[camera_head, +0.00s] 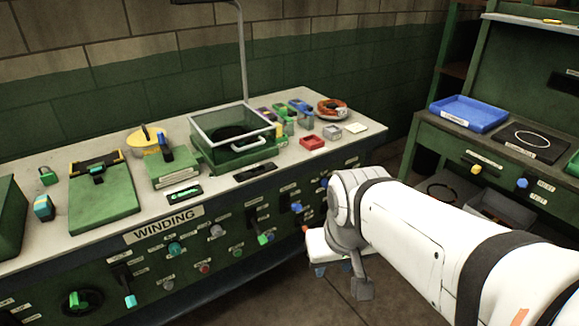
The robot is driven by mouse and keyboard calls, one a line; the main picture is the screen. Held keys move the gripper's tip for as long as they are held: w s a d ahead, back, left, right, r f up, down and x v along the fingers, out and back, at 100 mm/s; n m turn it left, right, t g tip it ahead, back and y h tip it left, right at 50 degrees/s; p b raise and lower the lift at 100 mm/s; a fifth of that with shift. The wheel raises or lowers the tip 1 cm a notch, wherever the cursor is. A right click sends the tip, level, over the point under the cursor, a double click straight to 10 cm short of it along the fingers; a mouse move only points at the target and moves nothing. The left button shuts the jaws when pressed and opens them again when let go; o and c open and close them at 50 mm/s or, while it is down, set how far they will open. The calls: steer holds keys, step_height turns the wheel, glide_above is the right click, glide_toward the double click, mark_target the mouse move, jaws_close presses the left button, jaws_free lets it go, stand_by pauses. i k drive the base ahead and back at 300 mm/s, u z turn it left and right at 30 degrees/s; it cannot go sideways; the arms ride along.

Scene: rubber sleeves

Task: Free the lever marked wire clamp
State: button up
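The lever marked wire clamp cannot be picked out, because the small labels are too small to read. My gripper (331,268) hangs below my white wrist, in front of the panel's right end and apart from the levers shown. Its fingers are small and partly hidden, so its opening is unclear. My wrist covers part of the panel's right end.
A second green bench with a blue tray (468,113) stands at right. Floor shows between the benches.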

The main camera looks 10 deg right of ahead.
mark_target(295, 206)
steer(key=z, duration=0.55)
steer(key=i, duration=1.1)
steer(key=u, duration=0.15)
